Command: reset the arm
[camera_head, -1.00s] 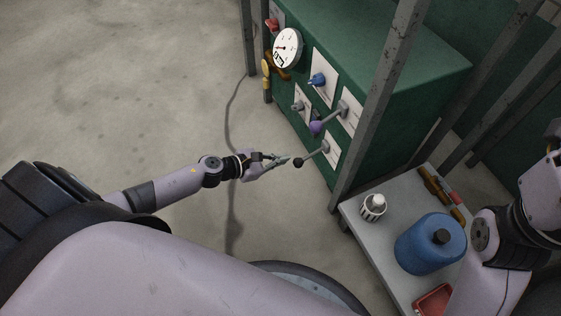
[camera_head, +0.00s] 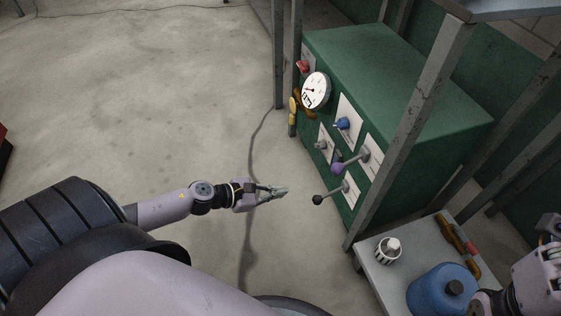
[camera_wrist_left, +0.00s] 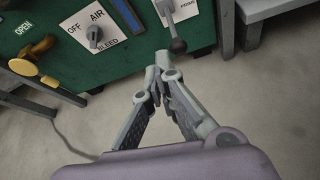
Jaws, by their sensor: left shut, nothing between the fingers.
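My left gripper (camera_head: 281,192) is shut and empty in the head view, held over the floor to the left of the green cabinet (camera_head: 400,75). Its closed fingertips also show in the left wrist view (camera_wrist_left: 163,72). The black-knobbed lever (camera_head: 318,200) on the cabinet front is to the right of the fingertips, with a gap between them in the head view. In the left wrist view the black knob (camera_wrist_left: 178,46) appears just beyond the tips. Part of my right arm shows at the lower right edge; its gripper is out of view.
The cabinet front carries a white gauge (camera_head: 316,90), a blue knob (camera_head: 342,123) and a purple-knobbed lever (camera_head: 338,168). A grey metal post (camera_head: 413,130) stands at the cabinet's corner. A grey bench holds a blue jug (camera_head: 438,291) and a striped container (camera_head: 387,252).

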